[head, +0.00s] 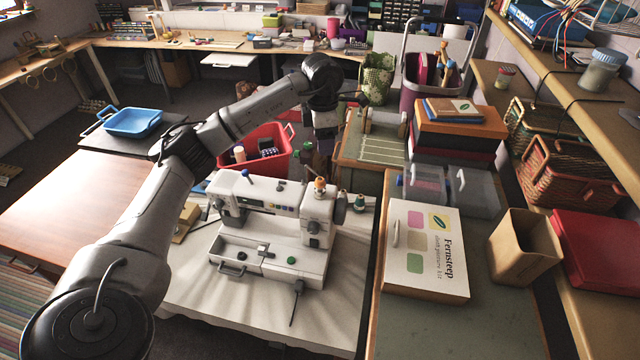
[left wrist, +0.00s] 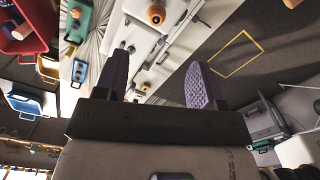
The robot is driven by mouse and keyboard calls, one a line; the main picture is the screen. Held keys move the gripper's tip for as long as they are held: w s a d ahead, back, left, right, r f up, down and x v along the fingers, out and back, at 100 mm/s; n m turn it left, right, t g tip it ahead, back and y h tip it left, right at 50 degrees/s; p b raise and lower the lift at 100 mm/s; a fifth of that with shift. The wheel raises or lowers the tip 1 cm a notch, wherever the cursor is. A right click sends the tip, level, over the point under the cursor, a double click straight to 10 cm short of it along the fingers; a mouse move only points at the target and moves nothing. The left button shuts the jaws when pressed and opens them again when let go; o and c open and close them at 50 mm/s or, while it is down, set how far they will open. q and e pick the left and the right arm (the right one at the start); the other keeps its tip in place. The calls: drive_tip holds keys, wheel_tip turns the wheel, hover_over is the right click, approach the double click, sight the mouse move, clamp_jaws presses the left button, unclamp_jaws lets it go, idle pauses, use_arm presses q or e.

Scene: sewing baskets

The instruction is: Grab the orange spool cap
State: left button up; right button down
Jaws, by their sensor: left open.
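The orange spool cap (head: 319,184) sits on top of the white sewing machine (head: 262,255), near its right end by the handwheel. In the left wrist view the orange cap (left wrist: 155,14) shows near the top edge, beyond the fingertips and roughly in line with the space between them. My left gripper (head: 318,160) points down just above the cap in the head view. Its two purple fingers (left wrist: 156,75) are apart with nothing between them. My right gripper is not in view.
A teal spool (head: 360,202) stands right of the cap, by the handwheel. A red bin (head: 262,135) is behind the machine. A Fernsteep box (head: 395,275) lies on the right table, with a tan bin (head: 525,250) beside it. A blue tray (head: 133,122) is at left.

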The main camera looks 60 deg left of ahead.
use_arm(q)
drive_tip(key=p, duration=0.1)
hover_over(320, 178)
wheel_tip(320, 178, down, 8)
drive_tip(key=shift+f+p, duration=0.35)
drive_tip(key=shift+f, duration=0.1)
wheel_tip(320, 178, down, 3)
drive_tip(key=shift+d+f+p, duration=0.1)
drive_tip(key=shift+p, duration=0.6)
drive_tip(key=shift+f, duration=0.65)
drive_tip(key=c, duration=1)
drive_tip(key=shift+r, duration=0.1)
